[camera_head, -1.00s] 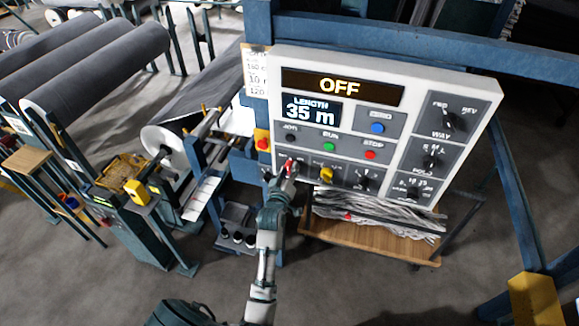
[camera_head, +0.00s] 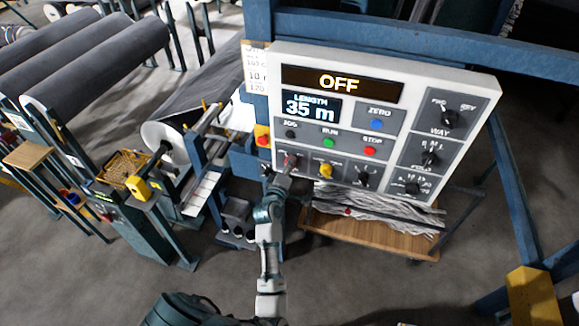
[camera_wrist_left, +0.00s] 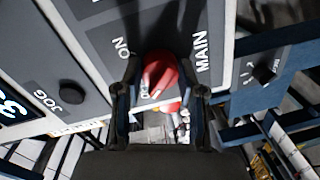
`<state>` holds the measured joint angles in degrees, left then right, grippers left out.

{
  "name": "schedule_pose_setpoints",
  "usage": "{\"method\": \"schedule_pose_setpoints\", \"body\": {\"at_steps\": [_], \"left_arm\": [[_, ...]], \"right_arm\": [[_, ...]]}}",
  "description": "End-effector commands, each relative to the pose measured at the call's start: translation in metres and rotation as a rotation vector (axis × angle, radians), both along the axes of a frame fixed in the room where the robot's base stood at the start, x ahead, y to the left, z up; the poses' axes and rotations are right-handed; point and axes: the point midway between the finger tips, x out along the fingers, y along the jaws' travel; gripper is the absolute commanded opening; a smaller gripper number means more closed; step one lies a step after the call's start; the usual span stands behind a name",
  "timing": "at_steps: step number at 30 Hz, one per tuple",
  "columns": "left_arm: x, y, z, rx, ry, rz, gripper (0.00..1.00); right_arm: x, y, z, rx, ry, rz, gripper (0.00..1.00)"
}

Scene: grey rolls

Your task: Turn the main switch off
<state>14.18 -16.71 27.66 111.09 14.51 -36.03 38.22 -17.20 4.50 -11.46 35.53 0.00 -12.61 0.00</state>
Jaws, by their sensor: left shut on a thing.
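The main switch is a red knob (camera_head: 291,160) at the lower left of the white control panel (camera_head: 480,72). In the left wrist view the red knob (camera_wrist_left: 160,72) sits between the labels MAIN and ON, with a pale mark on its face. My left gripper (camera_head: 284,174) reaches it from below. In the wrist view its two dark fingers (camera_wrist_left: 162,95) stand on either side of the knob, shut on it. The fingers and wrist hide part of the lower label. The panel's top display (camera_head: 340,82) reads OFF. My right gripper is not in view.
A yellow knob (camera_head: 326,170) and a black knob (camera_head: 362,178) are right of the switch. Green (camera_head: 328,142) and red (camera_head: 370,150) buttons sit above. A red button on a yellow box (camera_head: 263,140) is close on the left. A wooden-topped cart (camera_head: 390,236) stands below.

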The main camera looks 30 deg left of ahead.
Motion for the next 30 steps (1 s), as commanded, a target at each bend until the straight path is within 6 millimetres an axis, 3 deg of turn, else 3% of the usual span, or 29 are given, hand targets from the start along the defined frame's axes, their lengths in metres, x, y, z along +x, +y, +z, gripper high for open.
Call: {"method": "schedule_pose_setpoints", "body": {"at_steps": [13, 14, 17, 26, 30], "left_arm": [[0.000, 0.000, -0.001, -0.013, -0.001, 0.001, 0.05], [0.000, 0.000, -0.001, -0.013, -0.001, 0.001, 0.42], [0.000, 0.000, -0.001, -0.013, -0.001, 0.001, 0.65], [-0.002, 0.000, -0.001, -0.011, -0.001, 0.000, 0.65], [-0.016, -0.003, 0.000, -0.011, -0.002, 0.001, 0.65]], "right_arm": [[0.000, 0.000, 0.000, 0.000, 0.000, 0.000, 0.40], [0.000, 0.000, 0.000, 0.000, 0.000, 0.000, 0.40], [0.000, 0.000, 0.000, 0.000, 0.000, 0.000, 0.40], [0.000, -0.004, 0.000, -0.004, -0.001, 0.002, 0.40], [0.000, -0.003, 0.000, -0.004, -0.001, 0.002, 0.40]]}}
